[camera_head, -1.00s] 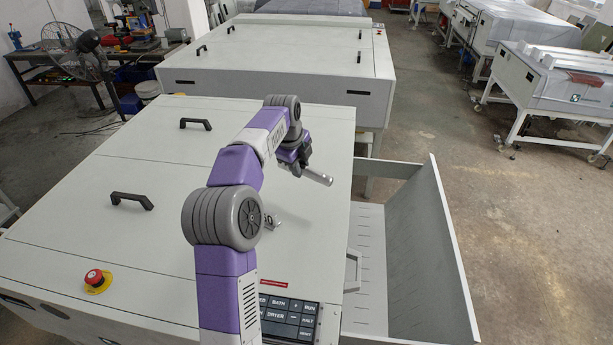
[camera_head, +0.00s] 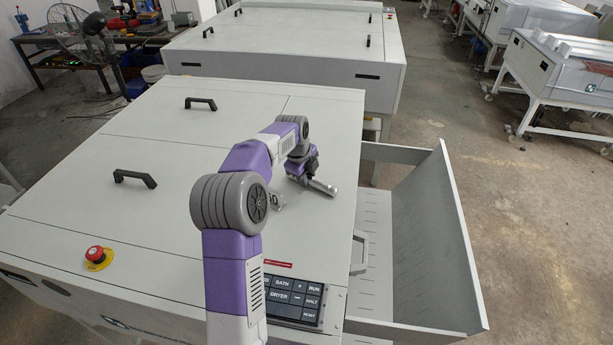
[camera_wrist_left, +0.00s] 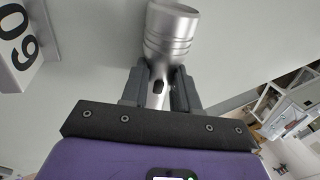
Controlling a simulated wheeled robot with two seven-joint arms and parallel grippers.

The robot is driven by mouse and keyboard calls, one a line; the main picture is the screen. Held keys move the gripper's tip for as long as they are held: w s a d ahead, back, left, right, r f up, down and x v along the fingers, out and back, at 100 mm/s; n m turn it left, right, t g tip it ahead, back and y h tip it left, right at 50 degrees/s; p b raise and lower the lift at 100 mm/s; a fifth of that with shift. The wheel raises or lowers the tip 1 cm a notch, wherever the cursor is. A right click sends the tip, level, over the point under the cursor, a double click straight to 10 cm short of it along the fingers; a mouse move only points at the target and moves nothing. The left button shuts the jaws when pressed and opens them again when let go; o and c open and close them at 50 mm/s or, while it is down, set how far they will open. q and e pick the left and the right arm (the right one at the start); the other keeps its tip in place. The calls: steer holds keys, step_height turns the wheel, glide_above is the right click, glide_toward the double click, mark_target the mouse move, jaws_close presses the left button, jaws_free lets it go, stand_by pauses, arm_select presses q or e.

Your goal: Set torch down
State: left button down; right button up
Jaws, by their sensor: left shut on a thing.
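The torch (camera_head: 322,187) is a silver metal cylinder held low over the right part of the plate processor's light grey top (camera_head: 240,130). In the left wrist view the torch (camera_wrist_left: 171,35) has its wide ribbed head pointing away from the gripper. My left gripper (camera_head: 303,176) is shut around the torch's narrower body. It also shows in the wrist view, with a dark finger (camera_wrist_left: 158,92) on each side of the torch. I cannot tell whether the torch touches the top. My right gripper is in neither view.
A small tag marked 09 (camera_head: 277,201) stands on the top beside my arm; it also shows in the wrist view (camera_wrist_left: 18,45). Black handles (camera_head: 134,178), a red stop button (camera_head: 96,255) and a keypad (camera_head: 293,298) lie left and front. A grey tray (camera_head: 430,240) is at right.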

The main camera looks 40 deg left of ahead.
arm_select(q)
steer(key=c, duration=0.8)
jaws_free()
steer(key=shift+c, duration=0.2)
steer(key=shift+s+r, duration=0.1)
steer(key=shift+r, duration=0.2)
steer(key=p+v, duration=0.1)
steer(key=v, duration=1)
steer(key=shift+r, duration=0.3)
steer(key=shift+s+f, duration=0.1)
steer(key=shift+s, duration=0.05)
